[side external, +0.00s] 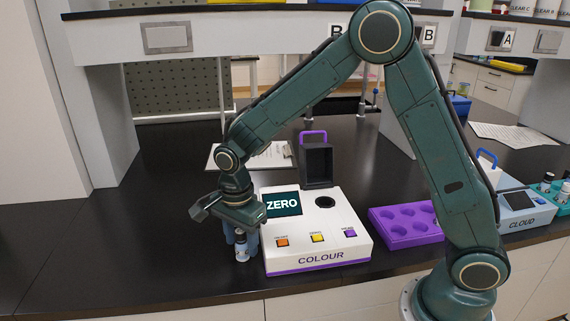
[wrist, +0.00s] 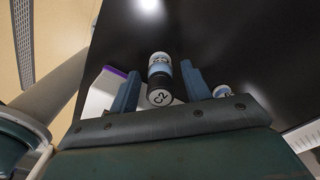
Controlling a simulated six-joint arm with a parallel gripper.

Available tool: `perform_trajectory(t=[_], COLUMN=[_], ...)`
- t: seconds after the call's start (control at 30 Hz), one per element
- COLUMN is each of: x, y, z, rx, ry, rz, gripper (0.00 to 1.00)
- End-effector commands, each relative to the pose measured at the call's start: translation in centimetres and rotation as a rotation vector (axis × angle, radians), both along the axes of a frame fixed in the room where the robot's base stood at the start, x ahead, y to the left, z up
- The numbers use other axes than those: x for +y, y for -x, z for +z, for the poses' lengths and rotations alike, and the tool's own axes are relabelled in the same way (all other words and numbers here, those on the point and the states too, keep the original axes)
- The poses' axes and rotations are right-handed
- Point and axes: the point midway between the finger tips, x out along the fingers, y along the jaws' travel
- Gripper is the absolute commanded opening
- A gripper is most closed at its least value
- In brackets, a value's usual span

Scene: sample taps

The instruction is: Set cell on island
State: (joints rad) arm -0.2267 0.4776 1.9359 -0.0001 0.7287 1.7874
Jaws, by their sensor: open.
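A small vial, the cell (side external: 242,251), with a dark cap marked C2 and a pale label stands on the black bench, just left of the COLOUR instrument (side external: 315,228). My gripper (side external: 240,232) is over it, pointing down. In the wrist view the cell (wrist: 160,68) lies between the two blue fingers of my gripper (wrist: 161,88), with a gap at each side, so the jaws are open. The instrument's screen reads ZERO, its lid stands open and its round well is dark. A second vial (wrist: 222,91) shows beside the right finger in the wrist view.
A purple tray (side external: 407,240) with several hollows is right of the instrument. A blue-grey CLOUD meter (side external: 521,209) and vials in a green holder (side external: 553,192) are further right. The black bench (side external: 170,225) is clear at left.

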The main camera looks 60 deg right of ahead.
Motion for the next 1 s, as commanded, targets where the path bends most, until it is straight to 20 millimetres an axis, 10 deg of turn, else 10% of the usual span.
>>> perform_trajectory(t=[1.0], x=[0.0], y=[0.0], z=[11.8], rx=[-0.002], ry=[-0.001], rz=[0.0], gripper=[0.48])
